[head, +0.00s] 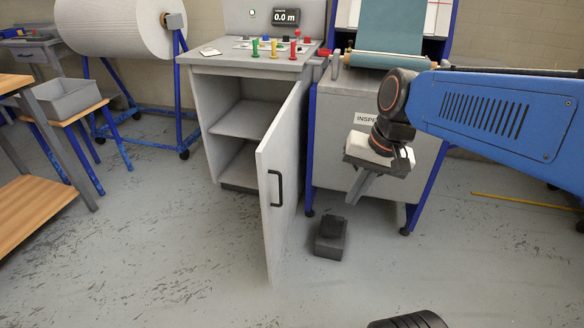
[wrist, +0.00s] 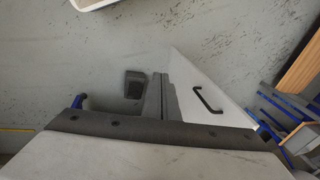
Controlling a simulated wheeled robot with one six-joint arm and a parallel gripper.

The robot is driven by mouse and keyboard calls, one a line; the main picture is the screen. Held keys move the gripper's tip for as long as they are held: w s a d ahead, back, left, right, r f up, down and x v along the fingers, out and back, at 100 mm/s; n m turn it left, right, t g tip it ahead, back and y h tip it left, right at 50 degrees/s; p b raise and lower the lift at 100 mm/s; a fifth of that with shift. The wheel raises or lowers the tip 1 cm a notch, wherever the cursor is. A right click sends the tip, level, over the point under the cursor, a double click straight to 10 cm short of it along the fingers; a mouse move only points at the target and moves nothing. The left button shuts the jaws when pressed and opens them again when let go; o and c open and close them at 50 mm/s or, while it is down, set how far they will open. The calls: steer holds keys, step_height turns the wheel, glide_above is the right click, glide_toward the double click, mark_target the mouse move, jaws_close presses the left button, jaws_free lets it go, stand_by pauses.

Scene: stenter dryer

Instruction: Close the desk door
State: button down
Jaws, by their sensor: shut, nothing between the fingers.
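The desk (head: 213,135) is a grey cabinet with a control panel on top. Its white door (head: 285,165) stands wide open, swung out toward me, showing a shelf (head: 240,122) inside. A black bar handle (head: 275,188) is on the door's face near its free edge. My gripper (head: 357,200) is shut and empty, to the right of the door and apart from it in the head view. In the wrist view the shut fingers (wrist: 160,76) point down just left of the door (wrist: 192,85), with the handle (wrist: 208,101) to their right. I cannot tell the exact gap.
A dark foot pedal (head: 330,238) lies on the floor right of the door. The inspection machine (head: 335,150) stands right of the desk, behind my gripper. A fabric roll (head: 120,28) on a blue stand is at the back left, and a wooden table (head: 40,190) at left.

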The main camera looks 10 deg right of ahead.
steer(key=w+d+m+g+y, duration=0.25)
steer(key=w+m+y, duration=0.7)
steer(key=w, duration=1.35)
steer(key=a+f+m+h, duration=0.1)
steer(key=a+f, duration=0.2)
steer(key=a, duration=0.2)
steer(key=s+a+f+m+h, duration=0.1)
steer(key=a+f, duration=0.3)
steer(key=a, duration=0.2)
steer(key=shift+a+g, duration=0.3)
steer(key=shift+g, duration=0.05)
